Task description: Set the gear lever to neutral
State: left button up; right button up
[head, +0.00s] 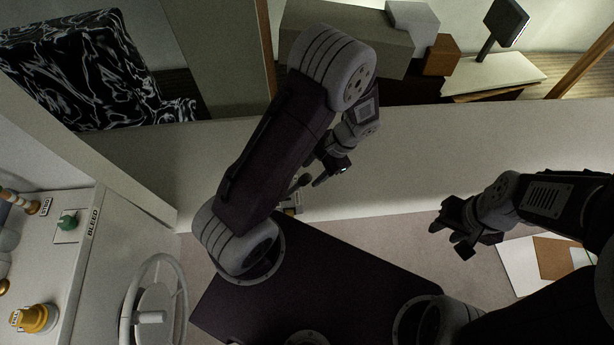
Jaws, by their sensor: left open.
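A small lever with a dark round knob (303,180) shows beside my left forearm, above a pale yellowish base (293,205) by the white wall's lower edge. It looks like the gear lever; its marks and exact position are too small to tell, and my arm hides part of it. My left gripper (331,176) is open just right of the knob, with no clear contact visible. My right gripper (455,242) is open and empty, well to the right, over the floor.
A white wheel (150,317) stands at lower left beside a panel with a green knob (68,221), a BLEED label (93,222) and a yellow knob (35,318). A long white wall (420,140) crosses behind. Boxes (350,35) lie beyond it. White and brown sheets (540,262) lie at right.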

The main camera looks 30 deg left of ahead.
aim_at(309, 176)
pick_arm(q)
jog(key=x, duration=0.5)
jog(key=shift+a, duration=0.1)
grip_shut()
dwell(1.2)
